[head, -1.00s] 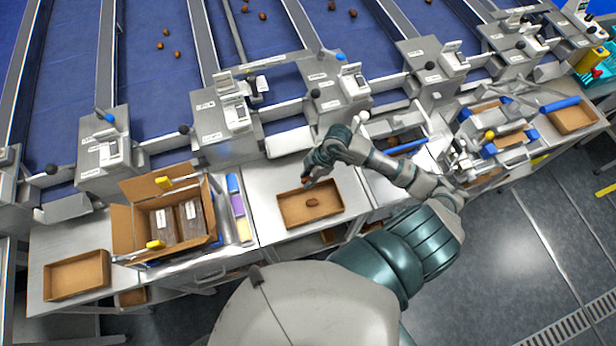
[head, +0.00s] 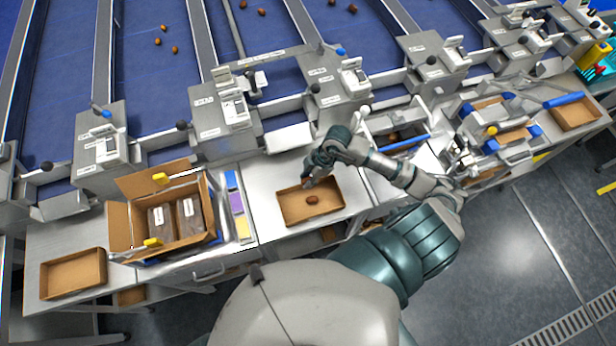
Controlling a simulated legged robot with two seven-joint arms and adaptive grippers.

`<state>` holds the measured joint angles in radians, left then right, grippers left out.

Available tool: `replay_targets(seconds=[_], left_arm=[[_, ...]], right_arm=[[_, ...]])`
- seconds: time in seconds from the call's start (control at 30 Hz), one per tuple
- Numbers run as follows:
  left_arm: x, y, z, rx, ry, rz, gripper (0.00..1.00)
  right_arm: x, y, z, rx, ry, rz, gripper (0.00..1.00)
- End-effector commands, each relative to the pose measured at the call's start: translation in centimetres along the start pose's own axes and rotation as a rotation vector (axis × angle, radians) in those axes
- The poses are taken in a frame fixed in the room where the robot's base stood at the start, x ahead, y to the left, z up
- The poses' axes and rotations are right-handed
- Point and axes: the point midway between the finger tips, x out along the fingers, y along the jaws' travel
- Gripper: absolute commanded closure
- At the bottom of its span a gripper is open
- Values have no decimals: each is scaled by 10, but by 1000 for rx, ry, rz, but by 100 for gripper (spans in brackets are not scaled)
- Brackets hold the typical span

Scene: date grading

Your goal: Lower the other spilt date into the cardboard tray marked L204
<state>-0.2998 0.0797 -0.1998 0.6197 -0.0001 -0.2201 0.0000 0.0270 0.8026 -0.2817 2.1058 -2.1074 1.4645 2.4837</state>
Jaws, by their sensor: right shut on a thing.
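A shallow cardboard tray (head: 329,213) stands on the steel bench in front of me; I cannot read a mark on it. One brown date (head: 312,200) lies on its floor near the middle. My right gripper (head: 307,184) points down at the tray's back edge, left of the tray's middle. It is shut on a small brown date, which is mostly hidden by the fingers. I cannot tell whether that date touches the tray. My left gripper is out of view.
An open carton (head: 122,227) with clear-topped packs stands left of the tray, beside coloured labels (head: 237,204). An empty cardboard tray (head: 75,272) is at far left. Steel sorting units (head: 223,118) and blue belts (head: 150,75) with several dates lie behind. Bare bench surrounds the tray.

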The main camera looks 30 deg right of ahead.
Motion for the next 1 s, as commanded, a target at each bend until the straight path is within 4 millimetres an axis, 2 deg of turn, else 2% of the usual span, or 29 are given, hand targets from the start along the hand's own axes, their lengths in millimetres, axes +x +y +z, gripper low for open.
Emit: replay_targets(seconds=[1.0], left_arm=[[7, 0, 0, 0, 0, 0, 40]], right_arm=[[11, 0, 4, 0, 0, 0, 83]])
